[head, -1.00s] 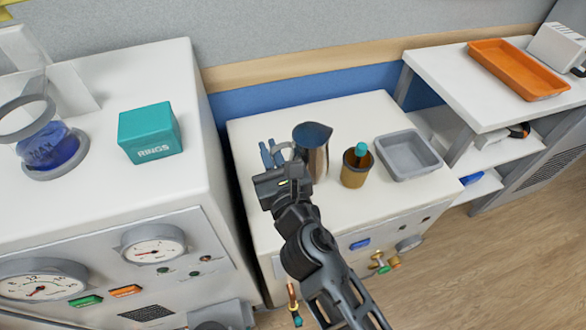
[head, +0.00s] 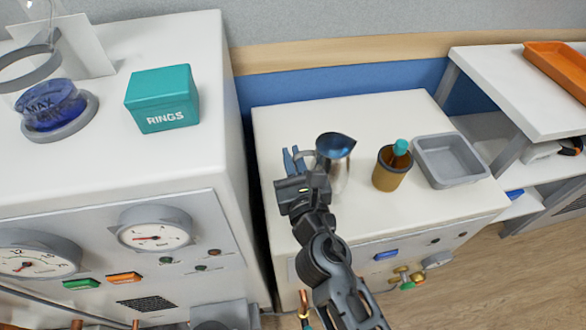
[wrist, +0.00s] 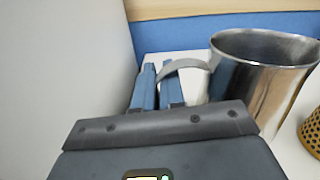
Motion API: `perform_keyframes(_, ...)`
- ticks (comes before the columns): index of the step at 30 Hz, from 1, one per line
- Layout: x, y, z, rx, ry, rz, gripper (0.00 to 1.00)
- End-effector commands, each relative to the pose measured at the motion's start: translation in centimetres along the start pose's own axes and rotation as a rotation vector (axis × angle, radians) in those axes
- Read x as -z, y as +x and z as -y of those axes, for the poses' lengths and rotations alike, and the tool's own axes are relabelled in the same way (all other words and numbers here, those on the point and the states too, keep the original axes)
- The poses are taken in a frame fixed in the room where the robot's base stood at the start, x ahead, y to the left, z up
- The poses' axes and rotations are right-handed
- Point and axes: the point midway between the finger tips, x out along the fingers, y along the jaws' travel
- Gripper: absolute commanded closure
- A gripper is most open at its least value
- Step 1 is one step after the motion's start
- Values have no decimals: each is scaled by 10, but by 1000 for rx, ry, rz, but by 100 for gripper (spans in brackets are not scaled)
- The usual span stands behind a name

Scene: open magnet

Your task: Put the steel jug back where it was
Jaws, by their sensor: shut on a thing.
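The steel jug (head: 338,170) is upright over the white bench top (head: 385,112), left of the brown pot. It also shows in the wrist view (wrist: 262,85), with its open rim up and its curved handle (wrist: 188,64) pointing left. My gripper (head: 293,160) is at the jug's left side, its blue fingers (wrist: 158,90) closed on the handle. My wrist and arm hide the jug's lower part in the head view, so I cannot tell whether its base touches the bench top.
A brown pot (head: 390,172) with a teal-topped bottle and a grey tray (head: 452,162) stand right of the jug. A taller white cabinet with a teal RINGS box (head: 162,98) rises close on the left. Bare bench top lies behind the jug.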

Motion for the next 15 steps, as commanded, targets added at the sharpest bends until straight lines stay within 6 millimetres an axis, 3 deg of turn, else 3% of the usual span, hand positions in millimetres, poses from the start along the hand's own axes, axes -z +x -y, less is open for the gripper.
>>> perform_keyframes(1, 12, 0, -1, 0, -1, 1, 100)
perform_keyframes(4, 20, 0, -2, 0, -1, 1, 100)
perform_keyframes(15, 22, 0, -2, 0, -1, 1, 100)
